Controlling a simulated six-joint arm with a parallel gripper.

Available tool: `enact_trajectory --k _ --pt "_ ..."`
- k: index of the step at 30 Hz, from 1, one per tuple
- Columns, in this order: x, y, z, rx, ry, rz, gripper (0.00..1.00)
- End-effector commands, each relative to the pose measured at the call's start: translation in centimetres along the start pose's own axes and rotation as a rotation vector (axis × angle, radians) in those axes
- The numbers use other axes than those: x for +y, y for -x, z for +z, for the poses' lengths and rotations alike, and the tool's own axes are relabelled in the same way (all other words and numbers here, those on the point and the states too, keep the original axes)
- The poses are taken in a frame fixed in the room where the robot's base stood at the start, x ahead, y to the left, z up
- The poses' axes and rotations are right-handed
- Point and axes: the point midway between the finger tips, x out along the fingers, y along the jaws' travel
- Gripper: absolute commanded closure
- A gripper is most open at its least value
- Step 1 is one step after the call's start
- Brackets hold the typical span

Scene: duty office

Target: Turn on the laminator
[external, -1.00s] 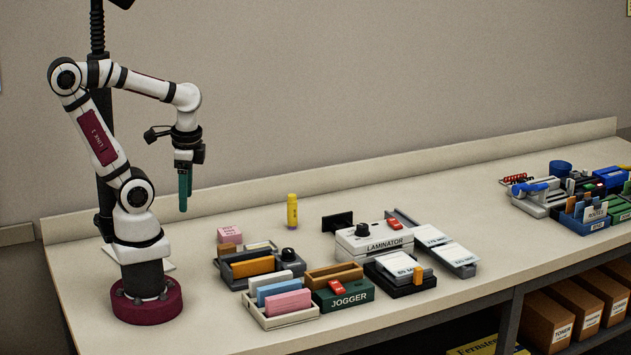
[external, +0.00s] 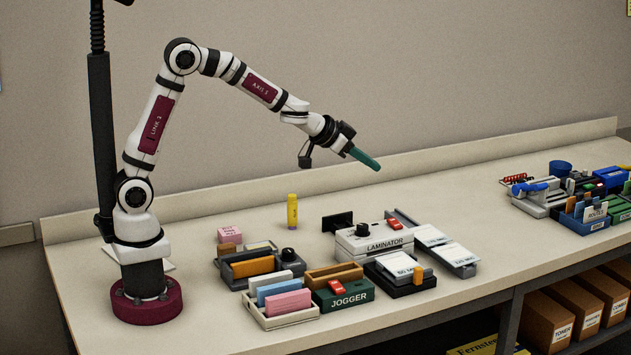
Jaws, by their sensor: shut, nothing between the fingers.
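The laminator (external: 374,247) is a white box with its name on the front, standing mid-table. On its top are a black knob (external: 362,229) and a red rocker switch (external: 394,224). Which way the switch is set is too small to tell. My gripper (external: 376,166) has teal fingers, is shut and empty, and hangs in the air above and behind the laminator, tilted down to the right. It touches nothing.
Left of the laminator stand a green jogger (external: 345,295) with a red switch, a tray of coloured cards (external: 281,319) and a dark unit with a knob (external: 262,266). A yellow glue stick (external: 292,211) stands behind. The table's back strip is clear.

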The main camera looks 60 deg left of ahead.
Motion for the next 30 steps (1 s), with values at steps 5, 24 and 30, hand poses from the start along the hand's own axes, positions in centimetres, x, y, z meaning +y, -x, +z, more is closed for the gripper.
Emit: enact_trajectory --k 5,24,30 --pt "-2.5 -3.6 3.0 -0.122 0.042 -0.146 1.00" --pt "-3.5 -8.3 4.3 -0.144 0.045 -0.162 1.00" --pt "-4.2 -12.6 4.9 -0.143 0.046 -0.163 1.00"
